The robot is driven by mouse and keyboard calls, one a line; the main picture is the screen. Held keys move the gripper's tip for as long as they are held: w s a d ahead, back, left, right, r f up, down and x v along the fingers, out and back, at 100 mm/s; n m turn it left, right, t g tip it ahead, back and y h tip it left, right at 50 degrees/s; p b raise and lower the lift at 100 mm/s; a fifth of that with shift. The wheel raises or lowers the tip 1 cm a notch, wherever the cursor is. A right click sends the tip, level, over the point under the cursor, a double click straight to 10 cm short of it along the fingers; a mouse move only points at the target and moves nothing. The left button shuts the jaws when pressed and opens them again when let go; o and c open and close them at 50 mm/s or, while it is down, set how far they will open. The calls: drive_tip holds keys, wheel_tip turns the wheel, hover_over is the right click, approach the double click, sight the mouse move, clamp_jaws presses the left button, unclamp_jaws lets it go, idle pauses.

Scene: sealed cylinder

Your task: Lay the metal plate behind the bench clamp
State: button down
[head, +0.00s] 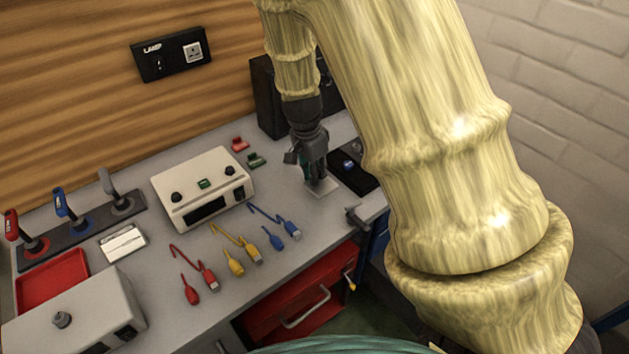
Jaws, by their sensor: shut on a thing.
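My gripper (318,178) points down over the right part of the grey bench, shut on the metal plate (326,188). The plate is a small, light, flat square right under the fingertips. The fingers hide part of it, and I cannot tell whether it touches the bench top. The dark bench clamp (356,217) is at the bench's front edge, nearer to me and a little right of the plate. My arm covers the area to the right of it.
A black mat (343,177) with a small blue item lies just right of my gripper. A black box (268,100) stands behind. A red drawer (300,300) is below.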

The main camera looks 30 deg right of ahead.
drive_tip(key=shift+f+p, duration=0.5)
drive_tip(key=shift+f, duration=1.5)
drive_tip(key=shift+f, duration=0.15)
drive_tip(key=c, duration=1.5)
unclamp_jaws()
drive_tip(key=shift+a+r+b, duration=0.3)
drive_tip(key=shift+r+b, duration=0.2)
drive_tip(key=shift+r, duration=1.55)
drive_tip(key=shift+a+r+b, duration=0.3)
drive_tip(key=shift+r+b, duration=0.15)
drive_tip(key=shift+r, duration=1.55)
drive_tip(key=shift+a+r+b, duration=0.3)
drive_tip(key=shift+r+b, duration=0.2)
drive_tip(key=shift+r, duration=1.55)
